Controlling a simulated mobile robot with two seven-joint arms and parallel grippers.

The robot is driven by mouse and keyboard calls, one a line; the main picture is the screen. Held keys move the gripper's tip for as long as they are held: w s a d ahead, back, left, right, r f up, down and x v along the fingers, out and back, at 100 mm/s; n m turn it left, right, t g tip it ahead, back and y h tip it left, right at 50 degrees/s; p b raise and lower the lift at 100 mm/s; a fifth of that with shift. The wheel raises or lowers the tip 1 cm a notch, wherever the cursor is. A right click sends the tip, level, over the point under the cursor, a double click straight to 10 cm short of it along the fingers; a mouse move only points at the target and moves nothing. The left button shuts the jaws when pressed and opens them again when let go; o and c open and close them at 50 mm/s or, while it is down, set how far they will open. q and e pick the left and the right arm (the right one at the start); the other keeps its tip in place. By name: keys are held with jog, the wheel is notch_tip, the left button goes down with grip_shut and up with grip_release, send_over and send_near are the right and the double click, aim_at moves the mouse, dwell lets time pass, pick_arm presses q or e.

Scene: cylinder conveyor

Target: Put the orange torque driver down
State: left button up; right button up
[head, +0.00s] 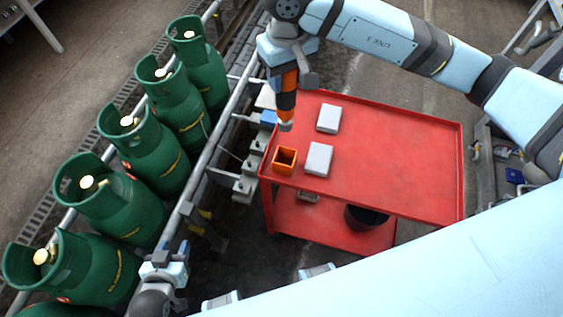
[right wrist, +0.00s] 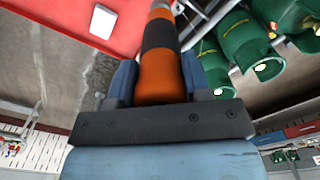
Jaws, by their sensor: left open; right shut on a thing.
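The orange torque driver (head: 287,101) has an orange body with a dark band and a pale tip. My right gripper (head: 289,72) is shut on it and holds it roughly upright, tip down, by the cart's left edge in the head view. In the right wrist view the driver (right wrist: 164,75) sits between the two fingers (right wrist: 160,85). A small open-topped orange square holder (head: 284,169) stands on the cart's near left corner, below the driver's tip in the picture and apart from it. My left gripper (head: 166,257) is open and empty beside the conveyor rail.
The red cart (head: 400,150) carries two pale boxes (head: 329,119) (head: 318,159) right of the holder; its top is clear farther right. A black bucket (head: 365,217) is on the lower shelf. Several green cylinders (head: 150,155) line the conveyor behind a rail (head: 205,145).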

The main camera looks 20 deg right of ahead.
aim_at(286, 126)
notch_tip(286, 126, down, 15)
jog(key=p, duration=0.2)
jog(key=shift+f+p, duration=0.15)
jog(key=shift+p, duration=0.2)
jog(key=shift+f, duration=0.45)
jog(key=shift+f+p, duration=0.3)
jog(key=shift+f, duration=1.4)
jog(key=shift+f+b, duration=0.2)
jog(key=shift+b, duration=0.1)
jog(key=o, duration=1.2)
jog(key=shift+s, duration=0.1)
jog(key=shift+r, duration=0.1)
